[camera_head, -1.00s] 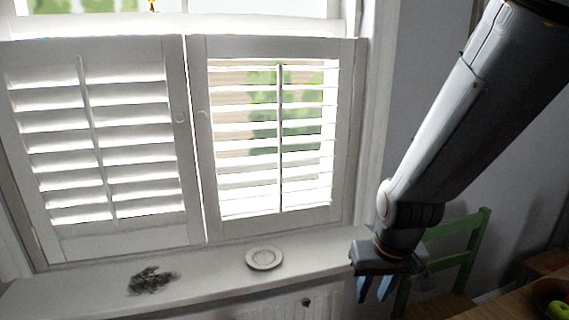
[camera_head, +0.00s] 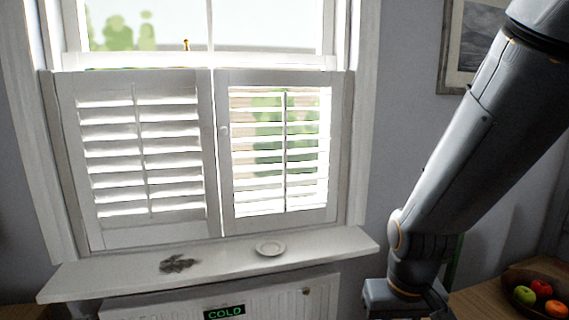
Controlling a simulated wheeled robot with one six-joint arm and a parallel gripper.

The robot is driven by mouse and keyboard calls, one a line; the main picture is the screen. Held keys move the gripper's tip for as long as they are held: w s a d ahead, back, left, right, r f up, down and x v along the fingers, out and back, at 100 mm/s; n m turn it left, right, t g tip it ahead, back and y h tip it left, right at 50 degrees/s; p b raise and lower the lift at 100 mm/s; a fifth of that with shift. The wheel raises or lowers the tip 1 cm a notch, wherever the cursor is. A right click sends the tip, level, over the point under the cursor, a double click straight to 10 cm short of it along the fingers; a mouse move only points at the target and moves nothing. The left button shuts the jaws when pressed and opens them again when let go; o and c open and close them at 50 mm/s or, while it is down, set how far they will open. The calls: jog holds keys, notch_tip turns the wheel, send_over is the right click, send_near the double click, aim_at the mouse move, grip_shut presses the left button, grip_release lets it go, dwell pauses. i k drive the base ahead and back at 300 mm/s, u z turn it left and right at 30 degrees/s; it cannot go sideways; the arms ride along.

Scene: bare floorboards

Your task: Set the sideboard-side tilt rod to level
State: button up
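A window with two white shutter panels stands ahead. The left panel (camera_head: 82,170) has a vertical tilt rod (camera_head: 140,150), and its louvres slant and mostly block the view out. The right panel (camera_head: 226,190) has a darker-looking tilt rod (camera_head: 285,150), and its louvres look close to level, with greenery showing between them. No sideboard is clearly recognisable, so I cannot tell which rod is on its side. My gripper (camera_head: 403,298) hangs at the bottom edge, right of the sill and apart from both rods. Its fingertips are cut off by the frame.
The white sill (camera_head: 120,278) holds a small plate (camera_head: 270,248) and a dark smudge-like patch (camera_head: 178,264). Below is a radiator (camera_head: 160,305) with a "COLD" sign (camera_head: 224,313). A wooden surface (camera_head: 480,300) with a fruit bowl (camera_head: 515,298) is at lower right. A picture (camera_head: 475,45) hangs above.

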aim_at(133, 87)
jog(key=u, duration=0.9)
jog(key=i, duration=1.45)
jog(key=z, duration=0.9)
jog(key=k, duration=1.15)
jog(key=u, duration=1.1)
jog(key=i, duration=1.2)
jog(key=z, duration=0.05)
